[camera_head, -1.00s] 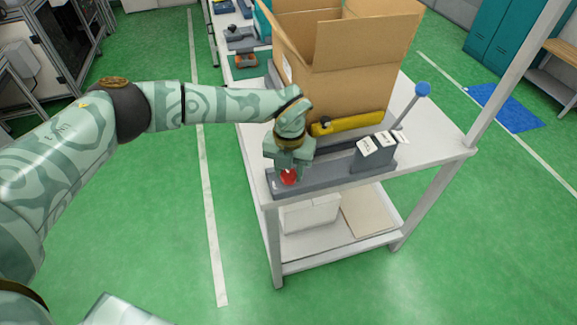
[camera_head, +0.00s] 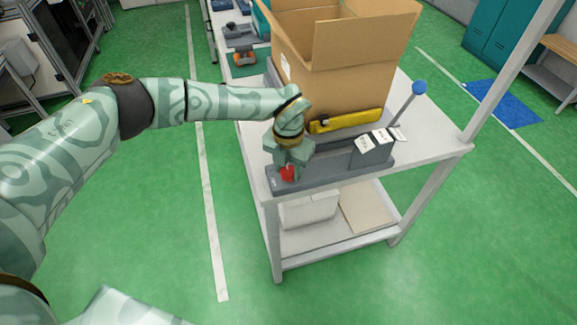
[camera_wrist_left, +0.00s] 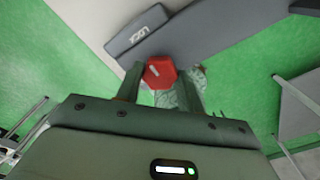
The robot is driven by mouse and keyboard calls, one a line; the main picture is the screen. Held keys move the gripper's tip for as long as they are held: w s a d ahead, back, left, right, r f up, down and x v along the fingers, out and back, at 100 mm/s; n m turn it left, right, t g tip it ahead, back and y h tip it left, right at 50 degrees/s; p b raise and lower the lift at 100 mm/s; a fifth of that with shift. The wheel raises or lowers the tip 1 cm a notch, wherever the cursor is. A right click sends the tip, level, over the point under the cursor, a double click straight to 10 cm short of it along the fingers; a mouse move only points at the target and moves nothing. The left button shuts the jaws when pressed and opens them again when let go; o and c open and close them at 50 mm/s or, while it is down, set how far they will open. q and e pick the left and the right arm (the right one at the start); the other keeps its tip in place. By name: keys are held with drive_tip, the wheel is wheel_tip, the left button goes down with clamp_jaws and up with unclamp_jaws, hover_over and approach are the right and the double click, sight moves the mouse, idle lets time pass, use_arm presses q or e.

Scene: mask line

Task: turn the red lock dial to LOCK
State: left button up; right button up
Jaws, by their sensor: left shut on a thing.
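The red lock dial (camera_head: 287,174) sits at the left front end of a grey base on the white table, partly covered by my left gripper (camera_head: 289,163). In the left wrist view the dial (camera_wrist_left: 160,73) is a red faceted knob with a white pointer line. The fingers of my left gripper (camera_wrist_left: 160,86) stand on either side of it, shut on it. My right gripper is not in view.
An open cardboard box (camera_head: 350,65) stands behind the base. Green floor is open left of the table.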

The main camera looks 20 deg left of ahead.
sight(288, 170)
use_arm(q)
drive_tip(key=o, duration=1)
wheel_tip(288, 170, up, 16)
drive_tip(key=p, duration=0.3)
drive_tip(key=shift+r, duration=0.2)
drive_tip(key=shift+d+f, duration=0.1)
